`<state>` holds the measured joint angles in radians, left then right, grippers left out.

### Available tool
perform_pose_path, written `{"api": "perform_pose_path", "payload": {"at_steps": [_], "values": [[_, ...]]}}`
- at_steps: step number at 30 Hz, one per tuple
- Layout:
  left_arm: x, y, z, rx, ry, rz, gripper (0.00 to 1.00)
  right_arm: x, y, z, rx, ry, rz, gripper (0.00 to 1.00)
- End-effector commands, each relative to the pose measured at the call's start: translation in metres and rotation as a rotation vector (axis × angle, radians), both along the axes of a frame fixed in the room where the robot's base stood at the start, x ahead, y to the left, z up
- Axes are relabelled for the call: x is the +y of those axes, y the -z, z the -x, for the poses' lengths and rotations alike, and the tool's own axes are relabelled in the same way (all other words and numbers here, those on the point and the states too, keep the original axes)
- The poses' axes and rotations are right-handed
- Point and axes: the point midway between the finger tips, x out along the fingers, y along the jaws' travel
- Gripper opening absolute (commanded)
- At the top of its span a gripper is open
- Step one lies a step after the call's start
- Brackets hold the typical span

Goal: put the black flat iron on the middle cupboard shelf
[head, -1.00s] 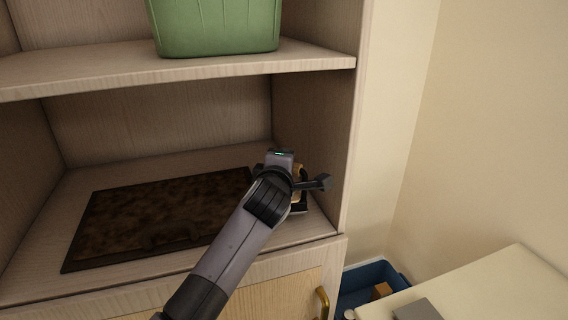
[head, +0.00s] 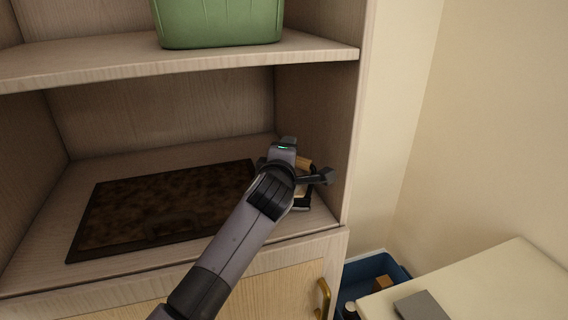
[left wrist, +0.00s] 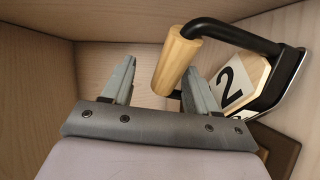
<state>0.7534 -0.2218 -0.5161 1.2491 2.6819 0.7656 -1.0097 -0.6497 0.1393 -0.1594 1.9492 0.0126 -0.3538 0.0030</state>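The black flat iron (left wrist: 270,80) has a pale wooden handle and a light face marked "2". It is at the right end of the middle cupboard shelf (head: 50,215), by the side wall. In the head view the iron (head: 303,204) is mostly hidden behind my left arm. My left gripper (left wrist: 160,68) is open. In the left wrist view the wooden handle (left wrist: 176,60) shows between its fingers, nearer the right one, with a gap to the left one. I cannot tell whether the right finger touches it. My right gripper is not in view.
A dark brown mottled mat (head: 160,208) covers much of the shelf. A green bin (head: 218,22) stands on the shelf above. A blue crate (head: 375,268) and a pale table (head: 490,285) with a grey item (head: 421,306) are at the lower right.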

Motion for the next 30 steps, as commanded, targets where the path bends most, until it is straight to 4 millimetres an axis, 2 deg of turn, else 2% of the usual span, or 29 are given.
{"api": "perform_pose_path", "payload": {"at_steps": [1, 8, 9, 24, 30], "values": [[0.001, -0.007, 0.000, -0.007, -0.001, 0.001, 0.57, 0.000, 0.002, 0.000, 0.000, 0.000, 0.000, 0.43], [0.005, -0.015, 0.026, -0.002, -0.001, 0.001, 0.57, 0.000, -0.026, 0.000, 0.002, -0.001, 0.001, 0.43], [0.005, -0.011, 0.030, -0.004, -0.001, 0.001, 0.57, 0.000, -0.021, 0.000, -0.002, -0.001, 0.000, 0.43], [0.015, -0.023, 0.094, -0.005, 0.000, 0.002, 0.57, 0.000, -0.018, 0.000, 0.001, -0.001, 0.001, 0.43], [0.018, -0.026, 0.111, -0.004, 0.000, 0.001, 0.57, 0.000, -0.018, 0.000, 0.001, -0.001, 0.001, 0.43]]}}
